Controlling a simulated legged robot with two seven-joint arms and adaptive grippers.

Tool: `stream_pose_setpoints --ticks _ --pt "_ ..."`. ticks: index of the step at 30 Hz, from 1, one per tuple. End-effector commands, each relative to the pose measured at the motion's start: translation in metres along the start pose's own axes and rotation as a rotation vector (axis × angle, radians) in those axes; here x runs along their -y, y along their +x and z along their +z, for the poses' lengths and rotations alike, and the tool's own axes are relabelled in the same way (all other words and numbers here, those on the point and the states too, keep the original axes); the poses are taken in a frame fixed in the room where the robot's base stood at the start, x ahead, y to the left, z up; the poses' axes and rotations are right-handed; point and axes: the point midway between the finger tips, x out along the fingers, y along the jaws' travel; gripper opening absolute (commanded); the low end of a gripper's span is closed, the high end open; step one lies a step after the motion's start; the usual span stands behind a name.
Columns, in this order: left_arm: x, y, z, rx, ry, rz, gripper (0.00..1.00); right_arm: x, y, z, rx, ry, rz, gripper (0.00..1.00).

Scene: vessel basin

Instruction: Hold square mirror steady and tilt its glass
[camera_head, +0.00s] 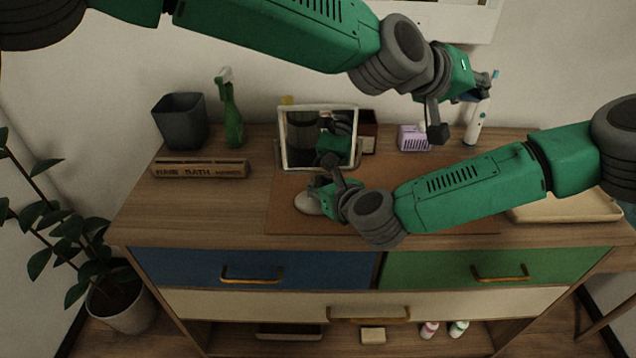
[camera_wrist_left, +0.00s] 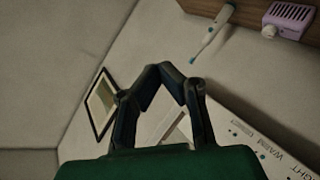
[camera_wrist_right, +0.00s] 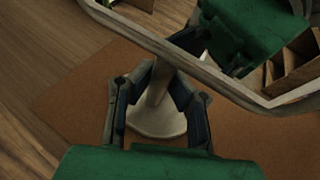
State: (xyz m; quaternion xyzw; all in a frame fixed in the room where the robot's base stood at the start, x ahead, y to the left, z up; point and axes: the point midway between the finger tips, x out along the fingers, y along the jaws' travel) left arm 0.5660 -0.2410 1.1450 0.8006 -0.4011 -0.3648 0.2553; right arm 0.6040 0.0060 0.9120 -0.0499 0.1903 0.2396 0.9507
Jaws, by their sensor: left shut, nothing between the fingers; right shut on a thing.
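The square mirror (camera_head: 303,150) stands on the mat near the dresser's middle, its light frame roughly upright and its glass facing me with a reflection of my arm. Its pale round base (camera_head: 307,204) is partly hidden by my right gripper (camera_head: 332,175). In the right wrist view the fingers (camera_wrist_right: 162,80) are shut on the mirror's stem, above the base (camera_wrist_right: 157,122), with the frame (camera_wrist_right: 165,48) crossing beyond. My left gripper (camera_head: 452,110) is shut and empty, raised to the right of the mirror and away from it. It also shows in the left wrist view (camera_wrist_left: 178,80).
A brown mat (camera_head: 285,215) lies under the mirror. A dark cup (camera_head: 180,122), green spray bottle (camera_head: 230,115) and wooden box (camera_head: 200,169) stand left. A purple box (camera_head: 413,138), electric toothbrush (camera_head: 476,125) and beige tray (camera_head: 565,207) are right. A lettered panel (camera_wrist_left: 255,145) is on the wall.

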Motion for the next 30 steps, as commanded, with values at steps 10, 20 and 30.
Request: stream_pose_setpoints --ticks 10,20,30 --pt "0.027 -0.023 0.013 -0.339 -0.967 0.052 0.00 0.000 0.001 0.000 -0.001 -0.001 -0.003 0.00" --pt "0.080 -0.085 0.036 -0.742 -1.749 0.252 0.00 -0.002 0.001 0.000 -0.002 -0.002 -0.002 0.00" --pt "0.120 -0.172 0.064 -1.132 -2.195 0.674 0.00 0.001 0.000 0.000 0.000 0.000 -0.002 0.00"
